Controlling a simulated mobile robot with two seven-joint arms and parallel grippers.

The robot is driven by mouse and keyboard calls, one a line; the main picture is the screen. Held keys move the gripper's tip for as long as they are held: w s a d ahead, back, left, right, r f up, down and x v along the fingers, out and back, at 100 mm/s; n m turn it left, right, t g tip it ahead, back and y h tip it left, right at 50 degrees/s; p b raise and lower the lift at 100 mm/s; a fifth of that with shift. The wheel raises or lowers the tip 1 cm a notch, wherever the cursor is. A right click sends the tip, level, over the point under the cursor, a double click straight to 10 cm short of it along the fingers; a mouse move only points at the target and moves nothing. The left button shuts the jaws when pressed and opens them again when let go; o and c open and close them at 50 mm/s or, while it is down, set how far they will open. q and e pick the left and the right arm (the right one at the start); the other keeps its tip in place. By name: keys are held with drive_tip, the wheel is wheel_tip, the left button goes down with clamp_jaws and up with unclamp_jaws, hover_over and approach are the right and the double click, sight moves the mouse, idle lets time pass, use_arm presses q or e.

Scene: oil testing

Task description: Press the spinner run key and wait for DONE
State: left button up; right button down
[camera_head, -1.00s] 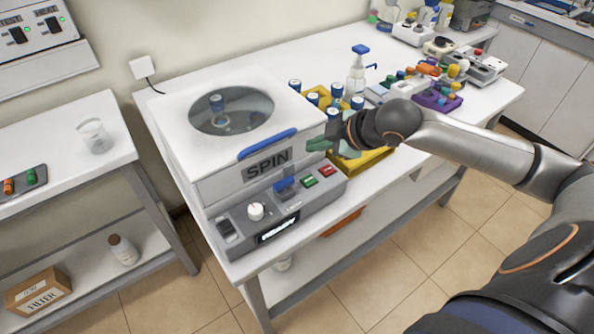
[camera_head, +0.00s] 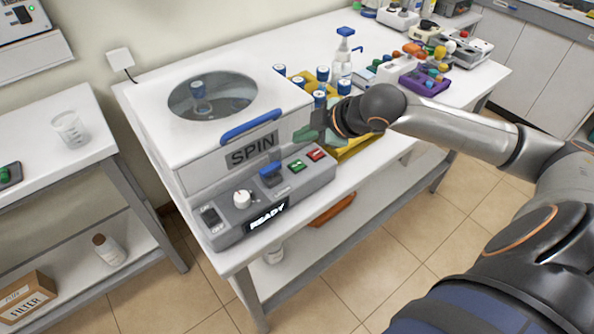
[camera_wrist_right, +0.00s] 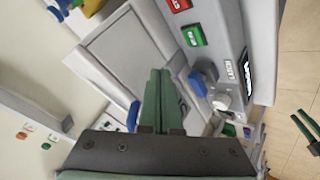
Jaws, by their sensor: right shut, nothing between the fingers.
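The spinner (camera_head: 200,150) is a white box marked SPIN with a closed lid, a round window and a blue handle (camera_head: 250,122). Its front panel has a green key (camera_head: 298,166), a red key (camera_head: 316,155), a blue lever (camera_head: 271,173), a white knob (camera_head: 242,198) and a display (camera_head: 267,217) reading READY. My right gripper (camera_head: 304,134) is shut and empty, above and behind the keys, apart from them. In the wrist view its green fingers (camera_wrist_right: 157,98) are together, beside the green key (camera_wrist_right: 193,35). My left gripper (camera_wrist_right: 304,128) shows small at that view's right edge, its fingers apart.
A yellow rack (camera_head: 357,149) with blue-capped vials stands right of the spinner, partly behind my right gripper. A spray bottle (camera_head: 342,62) and a purple tray (camera_head: 425,85) stand farther back. A side bench (camera_head: 45,140) holds a beaker (camera_head: 70,128).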

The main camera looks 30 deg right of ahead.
sight(302, 167)
wheel_tip(302, 167, down, 4)
drive_tip(key=b, duration=0.3)
drive_tip(key=shift+r, duration=0.25)
drive_tip(key=shift+f+b, duration=0.3)
drive_tip(key=shift+f, duration=0.55)
use_arm(q)
wheel_tip(302, 167, down, 5)
drive_tip(key=shift+r, duration=0.15)
drive_tip(key=shift+r, duration=0.1)
use_arm(e)
drive_tip(key=shift+f, duration=0.15)
idle(0.3)
drive_tip(key=shift+f, duration=0.3)
